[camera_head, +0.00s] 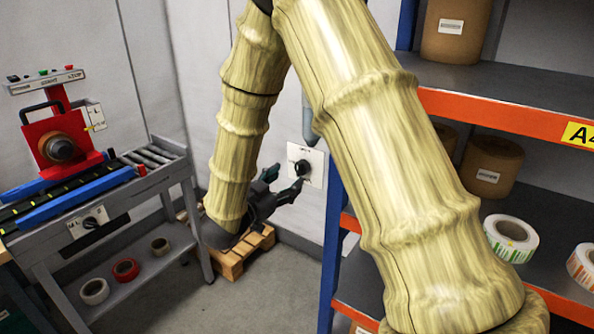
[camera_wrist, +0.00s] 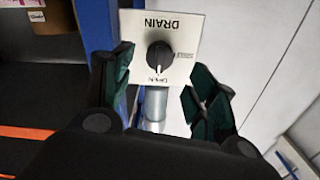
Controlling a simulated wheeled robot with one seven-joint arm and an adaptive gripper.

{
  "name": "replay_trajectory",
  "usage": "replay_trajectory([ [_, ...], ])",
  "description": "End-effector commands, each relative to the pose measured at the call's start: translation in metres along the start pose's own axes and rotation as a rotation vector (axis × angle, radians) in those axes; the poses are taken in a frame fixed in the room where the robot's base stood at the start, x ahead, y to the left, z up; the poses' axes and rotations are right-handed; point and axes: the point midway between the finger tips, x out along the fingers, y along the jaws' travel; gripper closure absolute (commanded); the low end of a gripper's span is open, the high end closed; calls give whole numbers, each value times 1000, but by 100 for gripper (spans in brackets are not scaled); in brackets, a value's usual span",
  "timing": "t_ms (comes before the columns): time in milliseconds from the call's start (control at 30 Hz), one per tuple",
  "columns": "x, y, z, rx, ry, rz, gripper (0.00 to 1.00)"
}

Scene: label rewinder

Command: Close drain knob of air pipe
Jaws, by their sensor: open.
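The black drain knob (camera_wrist: 159,57) sits on a white plate (camera_wrist: 184,24) marked DRAIN, upside down in the wrist view. Its white mark points down in that view, towards a small label that seems to read OPEN. Another small label is at its right. In the head view the knob (camera_head: 301,167) is on the wall plate (camera_head: 314,158), just beyond my gripper (camera_head: 286,181). My gripper (camera_wrist: 160,68) is open, one finger on each side of the knob, with no visible contact. A grey pipe (camera_wrist: 155,105) shows between the fingers.
An orange-edged shelf rack (camera_head: 510,108) with rolls stands close on the right. The label rewinder (camera_head: 62,145) and its grey bench (camera_head: 180,165) are on the left. A wooden pallet (camera_head: 236,258) lies below my gripper. Grey floor is clear in front.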

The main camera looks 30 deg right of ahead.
Motion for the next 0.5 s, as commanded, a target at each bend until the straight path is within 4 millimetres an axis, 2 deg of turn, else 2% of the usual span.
replay_trajectory([
  [200,34,1,-1,-1,1,2,42],
  [500,57,1,0,-1,0,1,42],
])
